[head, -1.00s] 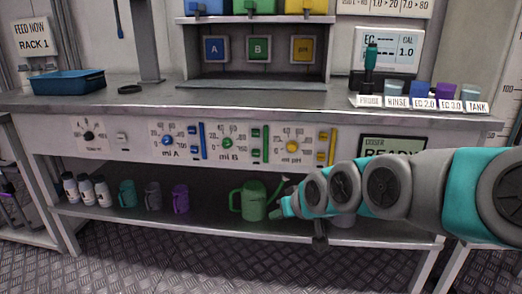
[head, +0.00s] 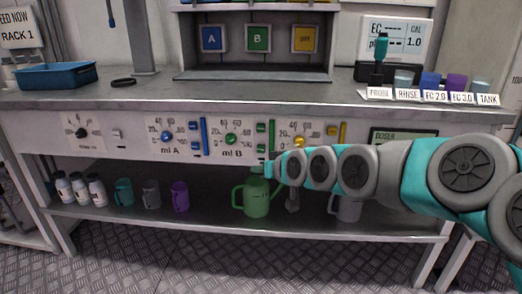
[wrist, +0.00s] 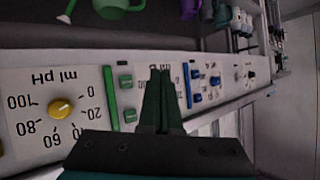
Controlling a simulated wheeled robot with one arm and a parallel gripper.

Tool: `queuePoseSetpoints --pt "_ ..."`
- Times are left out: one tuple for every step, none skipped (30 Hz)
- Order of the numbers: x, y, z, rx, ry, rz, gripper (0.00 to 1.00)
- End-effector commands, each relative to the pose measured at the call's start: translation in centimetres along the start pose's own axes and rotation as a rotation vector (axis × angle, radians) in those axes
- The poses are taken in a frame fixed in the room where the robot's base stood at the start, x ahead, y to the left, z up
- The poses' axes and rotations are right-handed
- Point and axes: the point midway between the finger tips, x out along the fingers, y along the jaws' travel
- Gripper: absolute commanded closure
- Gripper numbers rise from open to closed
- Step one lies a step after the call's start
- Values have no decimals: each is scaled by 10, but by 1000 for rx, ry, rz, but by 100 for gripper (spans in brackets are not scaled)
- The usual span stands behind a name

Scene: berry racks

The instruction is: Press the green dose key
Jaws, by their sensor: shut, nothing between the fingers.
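Two green keys, an upper one (head: 261,128) and a lower one (head: 261,148), sit one above the other on the panel's ml B section, beside a vertical green bar (head: 271,134). I cannot read which is the dose key. Both keys show in the wrist view (wrist: 126,82), left of the fingers. The green knob (head: 231,139) is left of them in the head view; in the wrist view the fingers cover it. My gripper (head: 257,170) is shut and empty, low in front of the panel just below the keys. Its fingers (wrist: 161,73) point at the panel; contact is not visible.
Blue keys (head: 195,126) lie left and the yellow knob (head: 299,142) right of the green keys. A green watering can (head: 256,198) stands on the lower shelf below my gripper. My arm partly covers the doser display (head: 400,136). The counter's front edge overhangs the panel.

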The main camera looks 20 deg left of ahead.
Motion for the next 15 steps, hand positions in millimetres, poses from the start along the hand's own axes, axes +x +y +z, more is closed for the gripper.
queuePoseSetpoints --pt "2 1 -2 1 0 -1 100" --pt "4 1 -3 1 -1 -2 100" --pt "6 3 -4 1 -2 -2 100" --pt "8 4 -6 0 -3 -3 100" --pt "11 6 -7 0 -4 -3 100" --pt "14 9 -10 0 -5 -2 100" --pt "17 11 -12 1 -4 -1 100" --pt "20 14 -14 2 -3 0 100" --pt "23 16 -19 2 -1 -1 100" --pt "26 17 -21 2 0 -2 100" --pt "28 19 -24 1 1 -2 100" --pt "32 21 -26 1 0 -3 100" --pt "35 24 -28 1 1 -2 100" --pt "38 27 -30 2 1 -1 100" --pt "42 30 -32 1 0 1 100"
